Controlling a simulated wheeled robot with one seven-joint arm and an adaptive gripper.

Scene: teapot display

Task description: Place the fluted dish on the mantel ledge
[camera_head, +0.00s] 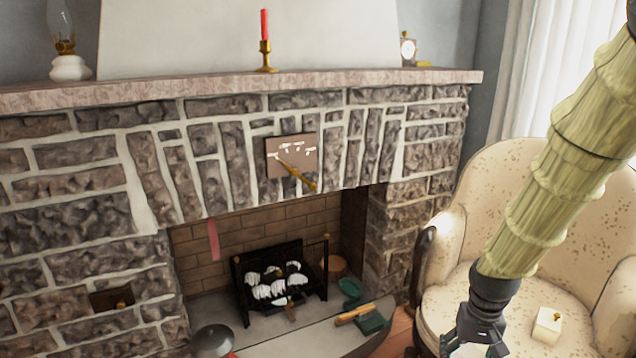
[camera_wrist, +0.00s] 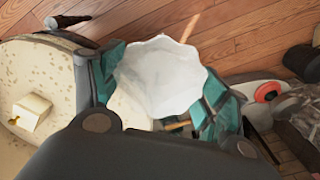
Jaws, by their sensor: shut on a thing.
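The fluted dish (camera_wrist: 160,78) is white with a scalloped rim. It shows in the wrist view between the teal-padded fingers of my gripper (camera_wrist: 165,95), which is shut on it. The mantel ledge (camera_head: 340,82) is a long pinkish stone shelf across the top of the fireplace.
On the ledge stand an oil lamp (camera_head: 66,60), a brass candlestick (camera_head: 265,55) with a red candle, and a small clock (camera_head: 408,50). Bare stretches lie between them. The cream armchair (camera_head: 480,215) holds a small box (camera_head: 547,326). A fire grate (camera_head: 278,285) stands below.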

